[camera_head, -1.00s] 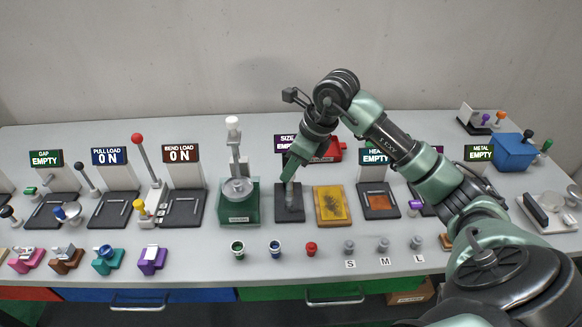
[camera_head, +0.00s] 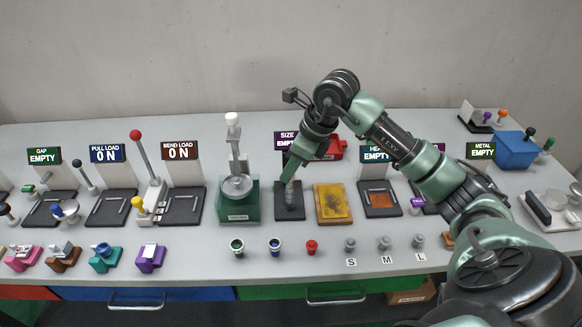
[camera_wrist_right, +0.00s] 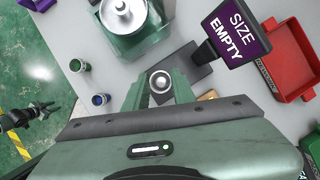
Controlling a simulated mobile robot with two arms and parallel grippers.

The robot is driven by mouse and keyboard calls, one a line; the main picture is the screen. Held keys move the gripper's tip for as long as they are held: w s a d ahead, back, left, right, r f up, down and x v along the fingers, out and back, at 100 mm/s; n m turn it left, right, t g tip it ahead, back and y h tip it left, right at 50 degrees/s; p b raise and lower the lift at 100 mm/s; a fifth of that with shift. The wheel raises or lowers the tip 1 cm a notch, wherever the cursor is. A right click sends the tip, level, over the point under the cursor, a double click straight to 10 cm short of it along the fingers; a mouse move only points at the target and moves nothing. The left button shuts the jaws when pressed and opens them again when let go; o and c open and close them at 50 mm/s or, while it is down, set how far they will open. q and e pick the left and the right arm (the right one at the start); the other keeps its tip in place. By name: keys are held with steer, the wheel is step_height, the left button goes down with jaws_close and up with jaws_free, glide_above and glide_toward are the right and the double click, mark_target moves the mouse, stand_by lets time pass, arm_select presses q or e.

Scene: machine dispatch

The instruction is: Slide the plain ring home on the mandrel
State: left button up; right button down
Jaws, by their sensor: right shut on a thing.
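My right gripper (camera_head: 289,178) points down over the dark base (camera_head: 289,212) of the station with the SIZE sign. In the right wrist view its fingers (camera_wrist_right: 160,86) are shut on a small grey ring-like piece (camera_wrist_right: 160,80). A bright round tip shows in the middle of that piece, seen end-on. A grey upright post, likely the mandrel (camera_head: 290,196), stands on the base directly below the fingers. The fingers hide how far down the ring sits. A dark gripper, probably my left (camera_wrist_right: 28,116), shows at the left edge of the wrist view, too small to read.
The SIZE sign (camera_wrist_right: 230,32) reads EMPTY close beside the hand. A green station with a round metal pan (camera_head: 237,187) stands left, a yellow pad (camera_head: 333,204) right, a red tray (camera_head: 331,150) behind. Small green, blue and red cups (camera_head: 311,248) and grey weights line the front.

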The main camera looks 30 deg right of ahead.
steer(key=shift+f+b, duration=1.25)
steer(key=shift+f, duration=0.2)
steer(key=c, duration=1.1)
jaws_free()
steer(key=shift+o, duration=0.3)
steer(key=o, duration=0.4)
steer(key=shift+r+p, duration=1.65)
steer(key=shift+r, duration=0.85)
